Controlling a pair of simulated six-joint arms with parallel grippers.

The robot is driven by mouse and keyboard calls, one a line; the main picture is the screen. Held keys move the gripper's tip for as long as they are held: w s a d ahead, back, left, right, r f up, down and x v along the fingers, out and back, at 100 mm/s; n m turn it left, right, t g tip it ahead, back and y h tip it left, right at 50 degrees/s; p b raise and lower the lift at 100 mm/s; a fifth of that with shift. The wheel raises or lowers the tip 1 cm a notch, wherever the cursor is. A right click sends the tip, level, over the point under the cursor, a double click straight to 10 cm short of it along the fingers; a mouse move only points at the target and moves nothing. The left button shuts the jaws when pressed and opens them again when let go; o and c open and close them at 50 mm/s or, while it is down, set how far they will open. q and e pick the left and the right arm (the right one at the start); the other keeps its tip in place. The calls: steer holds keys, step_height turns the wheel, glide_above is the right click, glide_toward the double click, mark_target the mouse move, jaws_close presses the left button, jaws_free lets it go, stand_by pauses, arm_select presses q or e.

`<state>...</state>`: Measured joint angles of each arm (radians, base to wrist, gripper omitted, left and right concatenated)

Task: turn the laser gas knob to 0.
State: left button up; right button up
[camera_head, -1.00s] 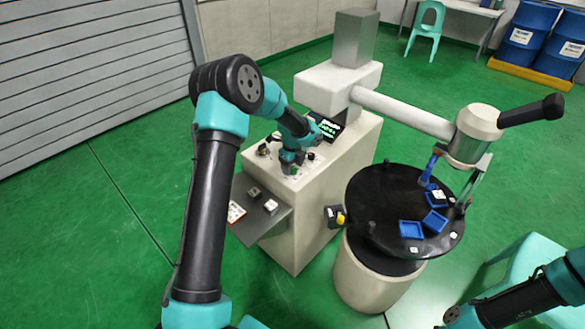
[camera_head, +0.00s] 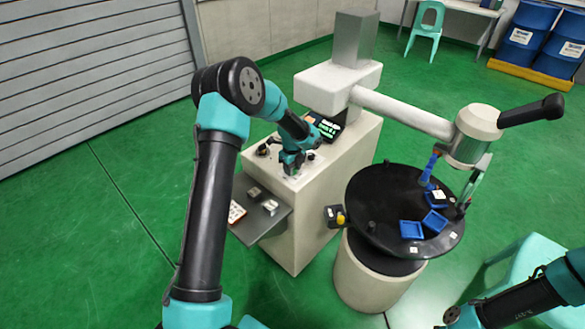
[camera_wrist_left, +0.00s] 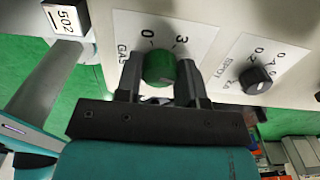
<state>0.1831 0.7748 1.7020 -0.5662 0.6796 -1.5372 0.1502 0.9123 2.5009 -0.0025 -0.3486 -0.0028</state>
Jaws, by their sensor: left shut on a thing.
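The green gas knob (camera_wrist_left: 158,66) sits on a white panel plate lettered "GAS" with the figures 0 and 3 in the left wrist view. My left gripper (camera_wrist_left: 160,78) has one finger on each side of the knob and is shut on it. The knob's pointer mark is not clear to me, so I cannot tell its setting. In the head view my left gripper (camera_head: 291,167) is at the top of the cream console (camera_head: 325,195), and it mostly hides the knob. My right arm shows at the lower right; its gripper is out of view.
A black knob (camera_wrist_left: 256,80) on the "SPOT" plate is close beside the gas knob. A small screen (camera_head: 325,125) stands behind the gripper. A grey side shelf (camera_head: 262,222) holds small blocks. A round black table (camera_head: 385,235) with blue trays stands to the right.

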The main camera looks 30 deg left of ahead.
arm_select(q)
steer(key=shift+n, duration=0.4)
steer(key=n, duration=0.3)
steer(key=shift+n, duration=0.3)
steer(key=n, duration=0.3)
steer(key=shift+n, duration=0.3)
steer(key=n, duration=0.3)
steer(key=shift+n, duration=0.3)
steer(key=n, duration=0.3)
steer(key=shift+n, duration=0.3)
steer(key=n, duration=1)
steer(key=shift+d+n, duration=0.1)
steer(key=shift+n, duration=0.2)
steer(key=o, duration=0.9)
